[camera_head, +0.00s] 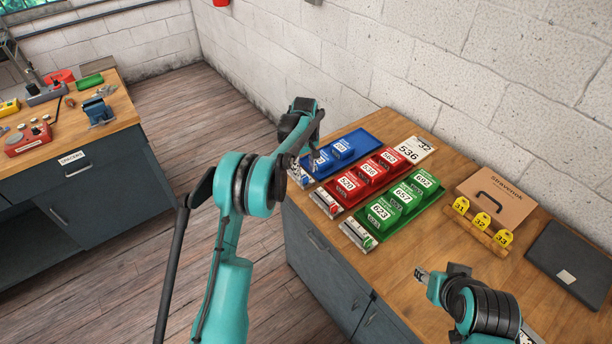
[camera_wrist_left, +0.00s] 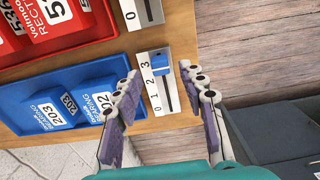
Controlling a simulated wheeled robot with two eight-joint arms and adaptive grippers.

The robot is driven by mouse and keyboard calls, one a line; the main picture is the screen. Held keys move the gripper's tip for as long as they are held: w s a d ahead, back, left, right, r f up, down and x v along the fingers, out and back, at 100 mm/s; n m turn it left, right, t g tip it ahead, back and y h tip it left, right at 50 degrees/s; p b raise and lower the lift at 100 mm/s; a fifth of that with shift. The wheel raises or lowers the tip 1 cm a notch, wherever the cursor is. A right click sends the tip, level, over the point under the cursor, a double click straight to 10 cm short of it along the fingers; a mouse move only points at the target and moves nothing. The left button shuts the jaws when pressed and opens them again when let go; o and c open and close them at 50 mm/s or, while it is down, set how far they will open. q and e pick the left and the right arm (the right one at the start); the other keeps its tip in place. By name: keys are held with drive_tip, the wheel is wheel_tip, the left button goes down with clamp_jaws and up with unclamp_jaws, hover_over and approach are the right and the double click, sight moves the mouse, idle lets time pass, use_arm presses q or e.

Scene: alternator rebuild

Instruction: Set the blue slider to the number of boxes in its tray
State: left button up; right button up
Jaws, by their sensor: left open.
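The blue tray (camera_head: 366,134) stands at the back left of the right-hand bench, with two blue boxes visible in the wrist view: one marked 203 (camera_wrist_left: 48,112) and one partly hidden by a finger (camera_wrist_left: 97,98). The blue slider's white scale, marked 0 to 3, lies beside the tray at the bench edge. Its blue knob (camera_wrist_left: 162,71) sits near the 2 and 3 marks; I cannot tell exactly which. My left gripper (camera_head: 291,161) is open over the slider, its fingers (camera_wrist_left: 163,76) on either side of the knob. My right gripper (camera_head: 421,274) is low over the bench front; its jaws are unclear.
Red (camera_head: 336,194) and green (camera_head: 372,232) trays with boxes stand alongside, each with its own slider at the front edge. Yellow tags (camera_head: 481,222), a cardboard case (camera_head: 497,195) and a dark flat case (camera_head: 575,255) lie right.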

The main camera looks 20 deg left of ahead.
sight(305, 177)
use_arm(q)
drive_tip(key=shift+f, duration=1.8)
clamp_jaws()
drive_tip(key=shift+w+a, duration=1)
drive_tip(key=shift+a, duration=0.25)
unclamp_jaws()
drive_tip(key=shift+r, duration=0.15)
